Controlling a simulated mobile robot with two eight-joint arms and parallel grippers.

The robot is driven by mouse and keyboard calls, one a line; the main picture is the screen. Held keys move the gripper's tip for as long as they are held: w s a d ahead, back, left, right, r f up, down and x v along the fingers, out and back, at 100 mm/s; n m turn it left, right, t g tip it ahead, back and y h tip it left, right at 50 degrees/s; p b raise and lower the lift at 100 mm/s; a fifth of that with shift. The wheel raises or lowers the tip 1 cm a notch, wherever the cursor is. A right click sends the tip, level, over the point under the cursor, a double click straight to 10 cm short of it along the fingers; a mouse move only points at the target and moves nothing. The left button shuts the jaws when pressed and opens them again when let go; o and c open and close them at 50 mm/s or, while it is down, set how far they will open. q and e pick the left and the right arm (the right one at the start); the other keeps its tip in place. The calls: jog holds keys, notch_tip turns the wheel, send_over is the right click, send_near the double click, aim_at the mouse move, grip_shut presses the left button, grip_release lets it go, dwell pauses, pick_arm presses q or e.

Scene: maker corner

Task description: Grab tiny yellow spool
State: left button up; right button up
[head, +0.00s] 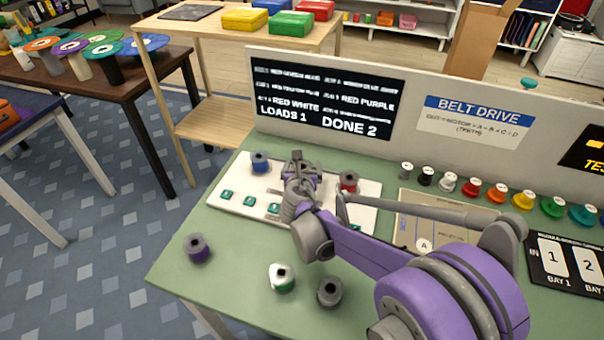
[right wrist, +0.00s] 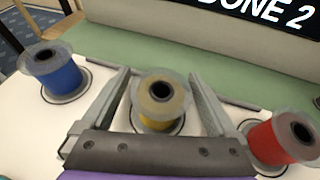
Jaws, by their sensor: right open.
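The tiny yellow spool (right wrist: 158,106) stands upright on a white board (head: 235,206) in the right wrist view, with a clear flange and a dark hole on top. My right gripper (right wrist: 159,80) is open, one finger on each side of the spool. I cannot tell whether either finger touches it. In the head view my right gripper (head: 300,166) is over the board and mostly hides this spool. Another yellow spool (head: 522,199) stands in the row along the back panel. My left gripper is not in view.
A blue spool (right wrist: 57,75) and a red spool (right wrist: 280,142) flank the yellow one on the board. A panel (head: 420,150) rises behind.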

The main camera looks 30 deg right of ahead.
jog(key=shift+w+d+f, duration=0.25)
jog(key=shift+w+d, duration=0.05)
jog(key=shift+w, duration=0.1)
jog(key=c, duration=1.3)
